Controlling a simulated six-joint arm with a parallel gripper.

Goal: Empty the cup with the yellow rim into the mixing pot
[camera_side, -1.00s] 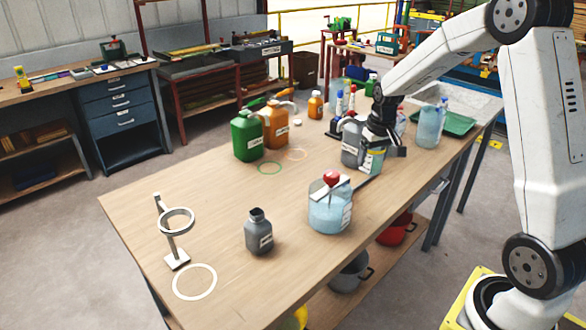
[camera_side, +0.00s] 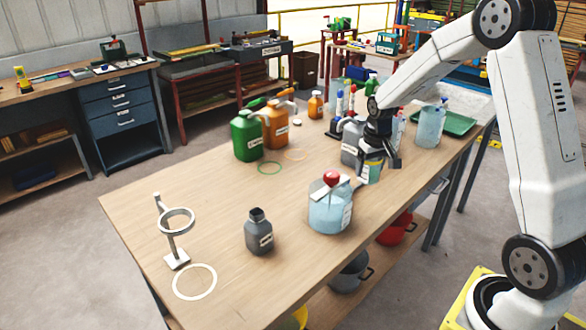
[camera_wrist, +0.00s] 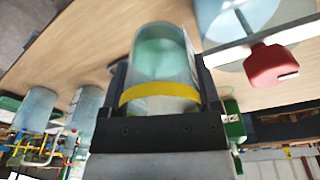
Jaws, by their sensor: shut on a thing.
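My gripper (camera_side: 380,160) is shut on the clear cup with the yellow rim (camera_side: 370,171). It holds the cup behind and to the right of a clear vessel with pale blue contents (camera_side: 328,213), which I take for the mixing pot. In the wrist view the cup (camera_wrist: 163,60) sits between the dark jaws (camera_wrist: 160,125), its yellow band close to them and a pale greenish tint inside. The vessel has a red knob (camera_side: 331,178) on a pale strip at its top. In the wrist view the vessel (camera_wrist: 235,25) is partly cut off. The cup and vessel are apart.
A grey bottle (camera_side: 259,236) and a ring stand (camera_side: 176,222) stand at the front left. A green jug (camera_side: 246,139) and an orange jug (camera_side: 275,127) stand farther back. A grey container (camera_side: 351,143) is close behind my gripper. The table's left middle is clear.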

